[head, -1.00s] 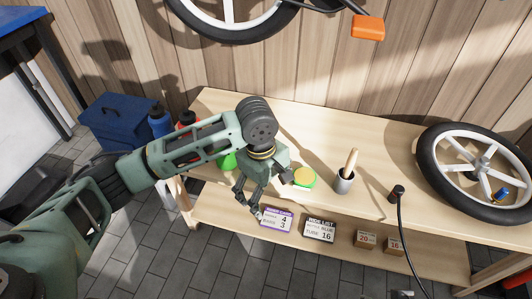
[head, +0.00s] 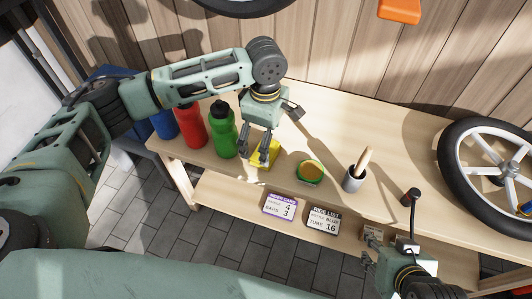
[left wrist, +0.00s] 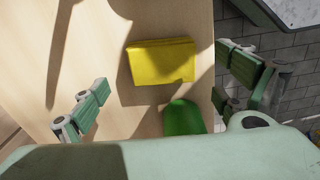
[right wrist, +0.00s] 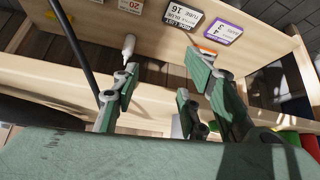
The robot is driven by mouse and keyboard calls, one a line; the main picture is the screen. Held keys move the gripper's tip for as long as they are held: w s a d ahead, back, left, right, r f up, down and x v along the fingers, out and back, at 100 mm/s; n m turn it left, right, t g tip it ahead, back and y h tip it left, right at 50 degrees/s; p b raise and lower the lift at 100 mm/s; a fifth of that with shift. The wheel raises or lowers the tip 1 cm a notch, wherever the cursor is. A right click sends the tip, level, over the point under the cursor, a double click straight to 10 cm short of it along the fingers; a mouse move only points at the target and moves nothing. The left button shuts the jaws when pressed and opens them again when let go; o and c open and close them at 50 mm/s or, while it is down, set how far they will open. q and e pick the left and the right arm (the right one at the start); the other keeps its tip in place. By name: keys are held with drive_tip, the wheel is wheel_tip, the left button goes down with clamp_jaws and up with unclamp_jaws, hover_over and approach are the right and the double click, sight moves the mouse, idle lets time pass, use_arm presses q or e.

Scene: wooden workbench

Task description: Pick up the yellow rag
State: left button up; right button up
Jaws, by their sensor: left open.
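The yellow rag (head: 270,152) is a folded rectangle lying on the wooden workbench near its front edge, beside the green bottle. My left gripper (head: 266,148) is over it with its fingers pointing down, hiding part of it in the head view. In the left wrist view, the whole rag (left wrist: 160,62) lies between the spread fingers of my left gripper (left wrist: 165,85), with nothing held. My right gripper (head: 392,245) is at the lower right, in front of the bench. In the right wrist view its fingers (right wrist: 160,85) are apart with nothing between them.
A green bottle (head: 223,130) and a red bottle (head: 192,126) stand left of the rag. To its right are a round green-and-yellow item (head: 310,171) and a grey cup (head: 353,180) with a wooden handle. A wheel (head: 490,175) lies far right. Labelled cards (head: 280,207) are on the lower shelf.

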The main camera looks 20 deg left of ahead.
sight(275, 148)
use_arm(q)
wheel_tip(275, 148, down, 4)
drive_tip(key=shift+s+d+r+b, duration=0.1)
drive_tip(key=shift+b, duration=0.75)
use_arm(e)
drive_tip(key=w+a+r+t+y, duration=0.1)
drive_tip(key=w+a+r+t, duration=0.2)
drive_tip(key=w+r+t, duration=0.2)
drive_tip(key=w+r, duration=0.1)
drive_tip(key=w, duration=0.1)
drive_tip(key=shift+w+r, duration=0.2)
drive_tip(key=shift+w, duration=0.15)
use_arm(q)
drive_tip(key=c, duration=1.2)
drive_tip(key=shift+c, duration=0.2)
use_arm(e)
drive_tip(key=shift+s+f, duration=0.1)
drive_tip(key=shift+f, duration=0.05)
